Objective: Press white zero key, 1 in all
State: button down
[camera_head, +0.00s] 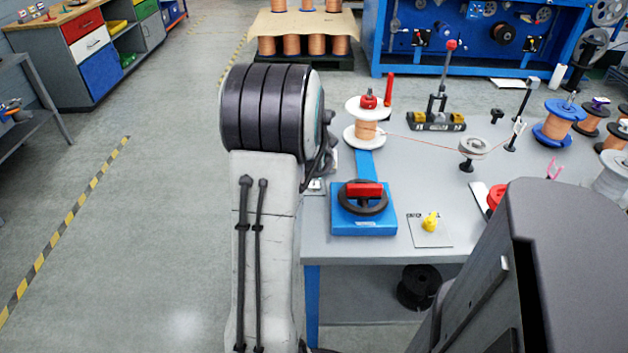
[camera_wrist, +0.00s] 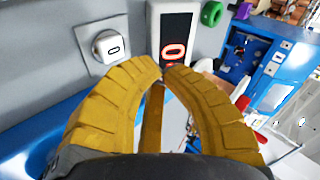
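The white zero key (camera_wrist: 110,46) is a rounded white block with a black "0", on a grey square plate in the upper left of the wrist view. Right of it a dark panel in a white frame shows a glowing red "0" (camera_wrist: 174,52). My gripper (camera_wrist: 160,68) has two yellow ribbed fingers with the tips together and nothing between them. The tips appear to the right of the key and below it in the picture, just under the red digit, apart from the key. In the head view my arm hides the gripper and most of the key's area.
On the grey table (camera_head: 420,165) stand a copper-wire spool (camera_head: 367,125), a blue box with a black wheel and red handle (camera_head: 362,208), a yellow knob on a plate (camera_head: 431,222) and a lever stand (camera_head: 437,110). A green ring (camera_wrist: 212,14) shows in the wrist view.

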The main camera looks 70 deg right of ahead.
jog(key=shift+r+p, duration=0.45)
jog(key=shift+r, duration=0.6)
